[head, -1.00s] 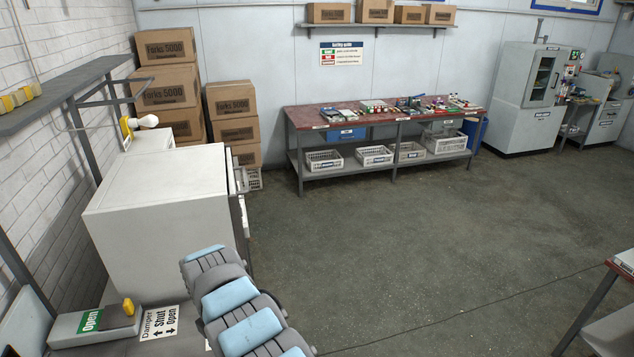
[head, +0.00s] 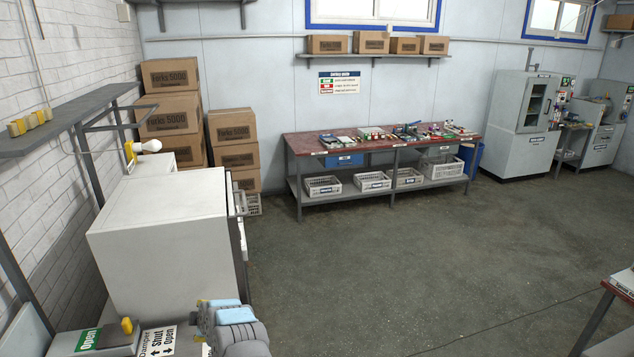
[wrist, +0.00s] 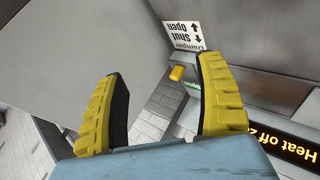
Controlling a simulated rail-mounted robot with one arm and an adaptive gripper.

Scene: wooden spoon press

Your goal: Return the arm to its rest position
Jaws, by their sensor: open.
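My gripper (wrist: 163,105) shows in the wrist view as two yellow ribbed fingers with dark inner pads, spread apart with nothing between them. In the head view only part of my arm shows at the bottom, beside the white cabinet (head: 160,235); the fingers cannot be made out there. In the wrist view a yellow damper handle (wrist: 177,74) and the damper label (wrist: 184,36) lie beyond the fingers, apart from them. The damper handle (head: 127,326) also shows in the head view, next to the green "Open" mark (head: 88,339).
A shelf (head: 60,128) on the brick wall overhangs at the left. Stacked cartons (head: 168,114) and a red-topped workbench (head: 300,146) stand at the back. A table corner (head: 622,286) is at the right edge. The middle floor is clear. A lit "Heat off" display (wrist: 292,148) shows in the wrist view.

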